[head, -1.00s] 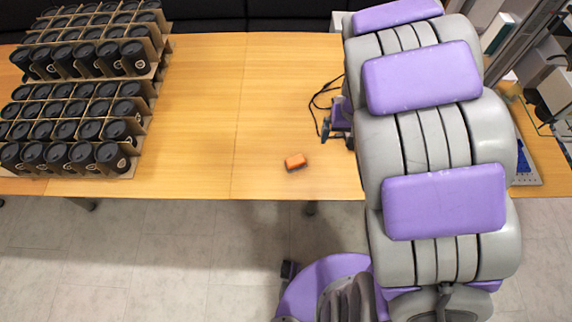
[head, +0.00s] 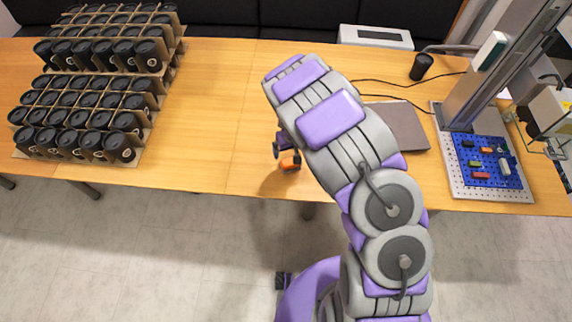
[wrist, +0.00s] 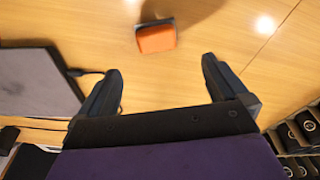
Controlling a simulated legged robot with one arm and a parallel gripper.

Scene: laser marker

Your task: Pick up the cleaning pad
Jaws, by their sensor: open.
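The cleaning pad is a small orange block with a dark side. In the wrist view the cleaning pad (wrist: 156,38) lies on the wooden table, beyond the fingertips and roughly in line with the gap between them. My gripper (wrist: 162,72) is open with nothing between its fingers. In the head view the cleaning pad (head: 290,161) shows near the table's front edge, partly covered by my gripper (head: 283,149). The exact height of the gripper over the table is hard to tell.
Racks of black lidded cups (head: 85,100) stand at the left of the table (head: 215,110). A grey flat panel (head: 398,125), a black cup (head: 421,67), cables and a blue pegboard (head: 470,180) with small blocks are at the right. The table left of the pad is clear.

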